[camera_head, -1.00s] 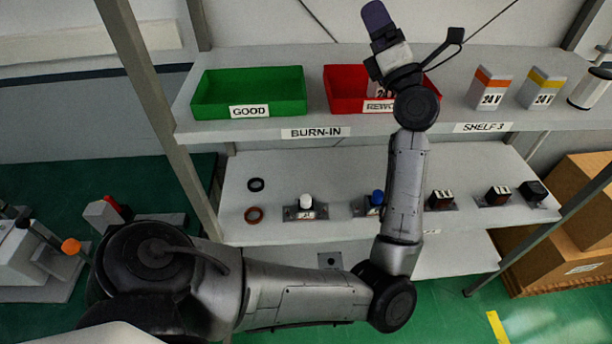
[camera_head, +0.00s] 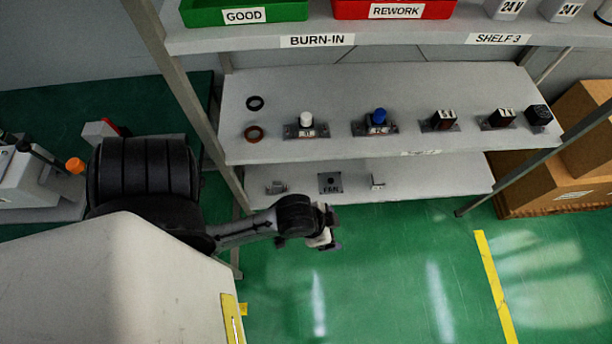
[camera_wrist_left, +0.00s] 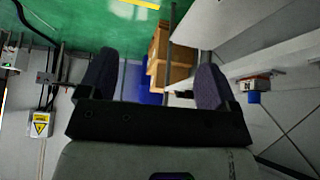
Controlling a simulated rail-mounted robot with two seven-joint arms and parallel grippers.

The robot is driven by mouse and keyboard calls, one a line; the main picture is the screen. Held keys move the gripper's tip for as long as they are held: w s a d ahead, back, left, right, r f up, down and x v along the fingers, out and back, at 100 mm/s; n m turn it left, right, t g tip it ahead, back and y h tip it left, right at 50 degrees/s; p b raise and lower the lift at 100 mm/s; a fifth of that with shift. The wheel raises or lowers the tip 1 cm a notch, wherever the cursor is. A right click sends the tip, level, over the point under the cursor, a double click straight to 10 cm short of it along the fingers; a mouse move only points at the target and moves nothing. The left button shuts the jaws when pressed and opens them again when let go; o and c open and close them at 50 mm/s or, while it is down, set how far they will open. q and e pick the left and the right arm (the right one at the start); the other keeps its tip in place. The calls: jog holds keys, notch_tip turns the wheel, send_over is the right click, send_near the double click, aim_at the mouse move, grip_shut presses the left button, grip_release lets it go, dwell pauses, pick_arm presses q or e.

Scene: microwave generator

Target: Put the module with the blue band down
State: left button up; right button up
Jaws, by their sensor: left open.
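No module with a blue band is recognisable now. Two white 24 V modules (camera_head: 508,8) stand on the top shelf at the upper right, their tops cut off. The red REWORK bin (camera_head: 350,9) and green GOOD bin (camera_head: 200,14) show only their fronts, so their insides are hidden. My left gripper (camera_head: 328,230) is low in front of the bottom shelf, over the green floor and well below the bins. In the left wrist view its two dark fingers (camera_wrist_left: 153,82) are apart with nothing between them. My right gripper is not in view.
The middle shelf (camera_head: 330,90) carries two rings, a white-knob fixture (camera_head: 306,124), a blue-knob fixture (camera_head: 377,122) and several dark blocks. Small parts sit on the bottom shelf (camera_head: 430,178). Cardboard boxes (camera_head: 560,160) stand right. Shelf posts flank the rack; floor in front is clear.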

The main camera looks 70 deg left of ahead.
pick_arm(q)
jog(key=s+f+g, duration=0.1)
jog(key=s+g, duration=0.1)
jog(key=s, duration=0.4)
jog(key=shift+d+f+y, duration=0.15)
jog(key=shift+f+y, duration=0.15)
jog(key=shift+f, duration=0.1)
